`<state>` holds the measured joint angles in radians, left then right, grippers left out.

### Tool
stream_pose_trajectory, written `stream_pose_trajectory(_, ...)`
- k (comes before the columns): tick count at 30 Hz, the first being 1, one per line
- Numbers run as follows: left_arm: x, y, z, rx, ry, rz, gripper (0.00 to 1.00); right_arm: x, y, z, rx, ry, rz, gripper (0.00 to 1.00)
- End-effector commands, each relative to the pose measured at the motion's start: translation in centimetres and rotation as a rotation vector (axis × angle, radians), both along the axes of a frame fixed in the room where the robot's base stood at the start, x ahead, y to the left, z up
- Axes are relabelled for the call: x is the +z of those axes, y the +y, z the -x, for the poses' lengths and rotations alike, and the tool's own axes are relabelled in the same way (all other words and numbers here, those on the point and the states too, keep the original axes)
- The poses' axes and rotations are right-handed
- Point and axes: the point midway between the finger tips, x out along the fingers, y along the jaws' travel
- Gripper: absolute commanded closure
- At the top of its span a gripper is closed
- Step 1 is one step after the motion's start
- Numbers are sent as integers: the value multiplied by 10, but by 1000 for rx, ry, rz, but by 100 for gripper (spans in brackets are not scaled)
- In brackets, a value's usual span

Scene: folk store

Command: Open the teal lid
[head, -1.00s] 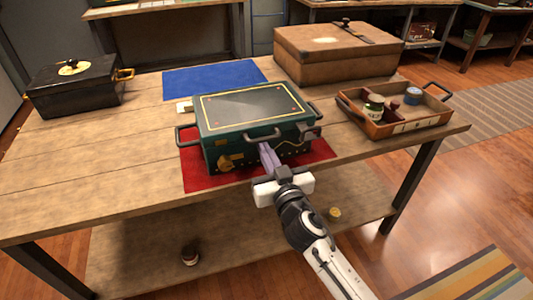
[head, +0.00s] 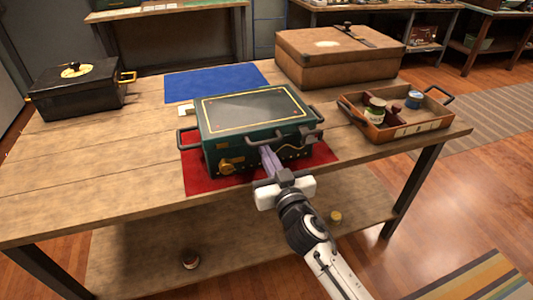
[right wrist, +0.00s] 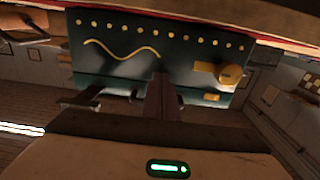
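The teal case (head: 212,158) sits on a red mat (head: 198,183) at the middle of the table, its lid (head: 252,107) down flat. The lid has a dark top with a gold border. A dark handle (head: 250,140) is on the front of the lid. My right gripper (head: 267,157) is in front of the case, its fingers together just below the handle. In the right wrist view the fingers (right wrist: 161,98) show against the case front (right wrist: 125,55), which appears upside down with gold studs and a round gold fitting. Whether they touch the handle is hidden. My left gripper is not in view.
A black case (head: 75,97) stands at the left and a brown case (head: 335,65) at the back. An orange-brown tray (head: 405,128) with jars is at the right. A blue mat (head: 215,80) lies behind the teal case. The table's front left (head: 90,200) is clear.

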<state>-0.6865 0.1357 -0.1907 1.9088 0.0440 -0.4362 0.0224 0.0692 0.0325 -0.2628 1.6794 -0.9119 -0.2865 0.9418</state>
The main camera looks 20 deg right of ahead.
Motion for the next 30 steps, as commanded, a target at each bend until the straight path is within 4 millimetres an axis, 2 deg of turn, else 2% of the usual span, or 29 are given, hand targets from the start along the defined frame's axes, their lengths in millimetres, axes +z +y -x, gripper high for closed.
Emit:
stream_pose_trajectory(12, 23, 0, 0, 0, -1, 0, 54, 25, 0, 0, 0, 0, -1, 100)
stream_pose_trajectory(24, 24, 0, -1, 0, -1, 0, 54, 27, 0, 0, 1, -1, 0, 100)
stream_pose_trajectory(30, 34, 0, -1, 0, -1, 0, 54, 37, 0, 0, 1, -2, -2, 100)
